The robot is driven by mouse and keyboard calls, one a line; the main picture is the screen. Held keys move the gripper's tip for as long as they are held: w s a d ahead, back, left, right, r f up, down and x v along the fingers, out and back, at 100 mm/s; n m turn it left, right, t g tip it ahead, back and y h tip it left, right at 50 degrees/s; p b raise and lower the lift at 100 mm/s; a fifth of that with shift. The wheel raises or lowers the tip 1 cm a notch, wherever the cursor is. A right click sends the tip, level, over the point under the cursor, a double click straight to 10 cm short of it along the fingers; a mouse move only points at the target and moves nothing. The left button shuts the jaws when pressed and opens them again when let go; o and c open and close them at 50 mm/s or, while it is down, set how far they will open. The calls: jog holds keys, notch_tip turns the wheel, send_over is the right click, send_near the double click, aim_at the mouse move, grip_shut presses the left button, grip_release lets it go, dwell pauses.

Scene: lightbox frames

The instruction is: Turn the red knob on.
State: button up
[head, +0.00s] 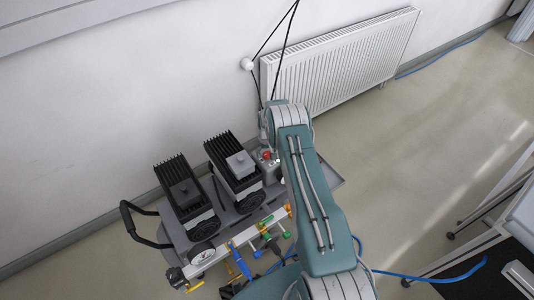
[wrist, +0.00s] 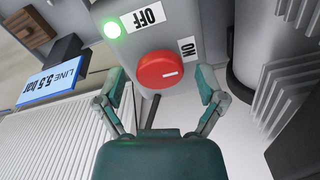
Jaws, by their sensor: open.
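The red knob (wrist: 163,70) is round and sits on a grey box (wrist: 185,18) in the wrist view. A short white mark shows on its right side, pointing right. An upside-down OFF label (wrist: 149,17) lies above it and an upside-down ON label (wrist: 187,47) to its upper right. My gripper (wrist: 163,84) is open, one finger on each side of the knob. I cannot tell whether either finger touches it. In the head view the red knob (head: 267,155) shows small beside my arm, on the cart; my gripper cannot be made out clearly there.
A green lamp (wrist: 112,29) glows on the box. A blue display (wrist: 53,80) reads LINE 5.5 bar. Two black finned units (head: 183,189) (head: 233,163) stand on the grey cart (head: 332,178), close to the box. A white radiator (head: 340,62) is behind; open floor lies right.

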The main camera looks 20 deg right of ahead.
notch_tip(320, 180, up, 12)
dwell(0.6)
notch_tip(320, 180, up, 18)
jog(key=t, duration=0.1)
send_over(267, 153)
jog(key=s+a, duration=0.3)
jog(key=a, duration=0.1)
jog(key=s+a+r+t, duration=0.2)
jog(key=s+a+r, duration=0.2)
jog(key=s+r, duration=0.65)
jog(key=s+a+r+t, duration=0.1)
jog(key=s+a+r, duration=0.3)
jog(key=s+r, duration=0.6)
jog(key=s+a+n+t, duration=0.1)
jog(key=s+a, duration=0.1)
jog(key=s, duration=1.3)
jog(key=shift+f+t, duration=0.25)
jog(key=shift+t, duration=0.05)
